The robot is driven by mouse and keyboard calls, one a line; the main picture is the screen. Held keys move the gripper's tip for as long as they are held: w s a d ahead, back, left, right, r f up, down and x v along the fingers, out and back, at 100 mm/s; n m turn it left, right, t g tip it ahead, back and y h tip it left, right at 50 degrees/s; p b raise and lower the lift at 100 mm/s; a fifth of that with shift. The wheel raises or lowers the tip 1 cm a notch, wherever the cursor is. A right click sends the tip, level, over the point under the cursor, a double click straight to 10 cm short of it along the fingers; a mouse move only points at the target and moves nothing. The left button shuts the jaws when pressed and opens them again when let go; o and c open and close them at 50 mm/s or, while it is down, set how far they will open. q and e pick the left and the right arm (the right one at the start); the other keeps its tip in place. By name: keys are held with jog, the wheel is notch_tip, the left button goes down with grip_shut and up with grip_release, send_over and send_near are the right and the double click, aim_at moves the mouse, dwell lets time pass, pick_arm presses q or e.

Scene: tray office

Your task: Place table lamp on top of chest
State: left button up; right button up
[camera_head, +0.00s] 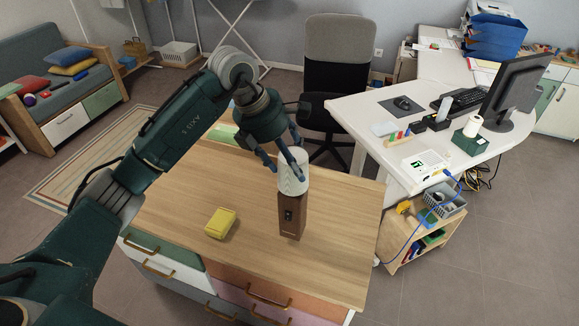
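The table lamp (291,210) has a pale ribbed shade over a brown block-shaped base. It looks upright on the light wooden top of the chest (180,195), right of the middle. My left gripper (284,168) is at the lamp's shade, with one finger in front of the shade and the other just left of it, seemingly apart from it. The fingers are spread. They hide part of the shade's upper end. My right gripper is not in view.
A yellow box-like object (220,223) lies on the chest top, left of the lamp. The chest's front left top is otherwise clear. A white desk (365,125) with a monitor (515,85) stands to the right. An office chair (336,70) is behind the chest.

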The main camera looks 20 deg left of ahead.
pick_arm(q)
notch_tip(320, 180, down, 2)
jog(key=shift+d+f, duration=0.1)
jog(key=shift+f, duration=0.25)
jog(key=shift+f, duration=0.1)
jog(key=o, duration=2)
jog(key=shift+s, duration=0.1)
jog(key=b+v, duration=0.2)
jog(key=v, duration=1)
